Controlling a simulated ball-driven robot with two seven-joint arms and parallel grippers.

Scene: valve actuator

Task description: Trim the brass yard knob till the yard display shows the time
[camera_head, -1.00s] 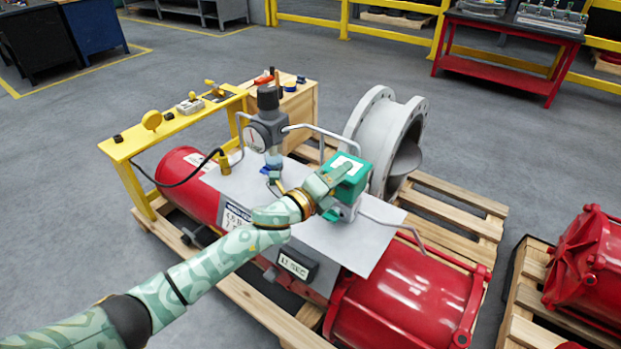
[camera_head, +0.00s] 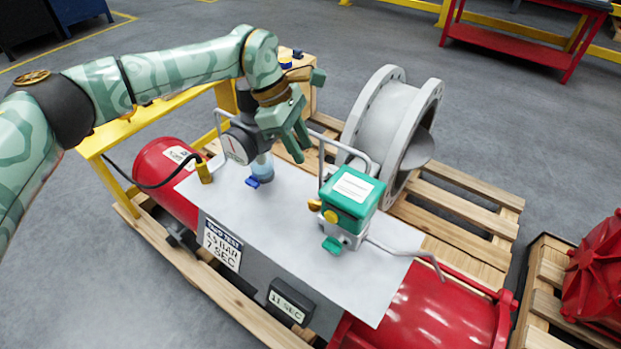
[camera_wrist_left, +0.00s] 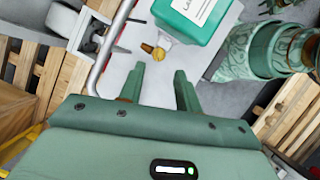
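A green box (camera_head: 352,198) with a white label stands on the grey plate over the red cylinder. A small brass knob (camera_head: 330,215) sticks out of its left side; it also shows in the wrist view (camera_wrist_left: 152,50). A dark display (camera_head: 290,301) on the plate's front face reads 11 SEC. A white placard (camera_head: 222,245) beside it reads 7 SEC in its bottom line. My left gripper (camera_head: 298,148) hangs behind and left of the box, above the plate. In the wrist view it (camera_wrist_left: 158,70) is open and empty, with the knob beyond the fingertips, apart from them. My right gripper is not in view.
Bent metal pipes (camera_head: 345,146) rise between the gripper and the grey flanged valve body (camera_head: 389,135). A pressure gauge (camera_head: 236,149) stands left of the gripper. The plate's front is clear.

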